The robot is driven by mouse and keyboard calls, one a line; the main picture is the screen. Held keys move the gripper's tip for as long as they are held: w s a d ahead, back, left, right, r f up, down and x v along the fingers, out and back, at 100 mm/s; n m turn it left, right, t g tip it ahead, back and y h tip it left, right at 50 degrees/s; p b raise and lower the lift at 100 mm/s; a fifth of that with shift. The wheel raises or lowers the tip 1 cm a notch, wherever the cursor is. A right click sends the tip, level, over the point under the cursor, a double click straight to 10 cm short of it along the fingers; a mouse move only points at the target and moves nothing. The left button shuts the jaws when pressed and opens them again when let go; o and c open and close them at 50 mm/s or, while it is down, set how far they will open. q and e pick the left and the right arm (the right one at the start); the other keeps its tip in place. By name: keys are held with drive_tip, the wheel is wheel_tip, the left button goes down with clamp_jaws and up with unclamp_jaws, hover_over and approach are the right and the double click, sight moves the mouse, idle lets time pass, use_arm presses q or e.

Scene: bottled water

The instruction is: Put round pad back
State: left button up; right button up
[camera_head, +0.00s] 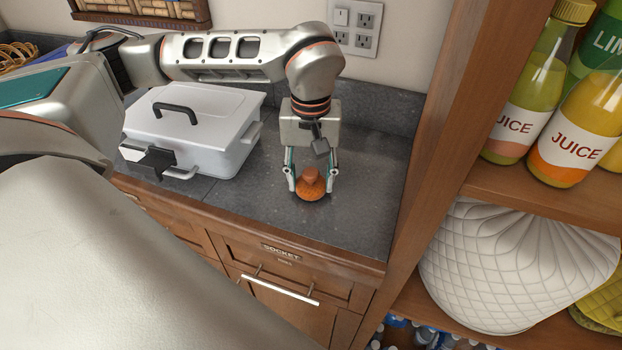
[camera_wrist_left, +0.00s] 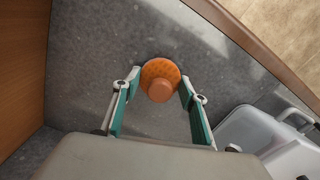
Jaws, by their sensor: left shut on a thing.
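The round pad (camera_head: 311,193) is a small orange disc with a knob on top. It is at the grey counter near its front edge; I cannot tell whether it touches the surface. My left gripper (camera_head: 312,186) points down over the counter and is shut on the pad, with one finger on each side of it. In the left wrist view the pad (camera_wrist_left: 160,72) shows between the fingertips of the gripper (camera_wrist_left: 160,84), its knob facing the camera. My right gripper is not in view.
A white lidded box (camera_head: 225,110) with a black handle stands on the counter left of the gripper. A wooden shelf post (camera_head: 440,130) rises close on the right. Juice bottles (camera_head: 535,90) and a white quilted item (camera_head: 510,265) sit on shelves beyond it.

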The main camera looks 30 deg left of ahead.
sight(311, 172)
use_arm(q)
drive_tip(key=shift+f, duration=0.3)
drive_tip(key=shift+f, duration=0.2)
drive_tip(key=o, duration=1.1)
wheel_tip(311, 172, up, 12)
drive_tip(key=shift+r+p, duration=0.2)
drive_tip(key=shift+p, duration=0.1)
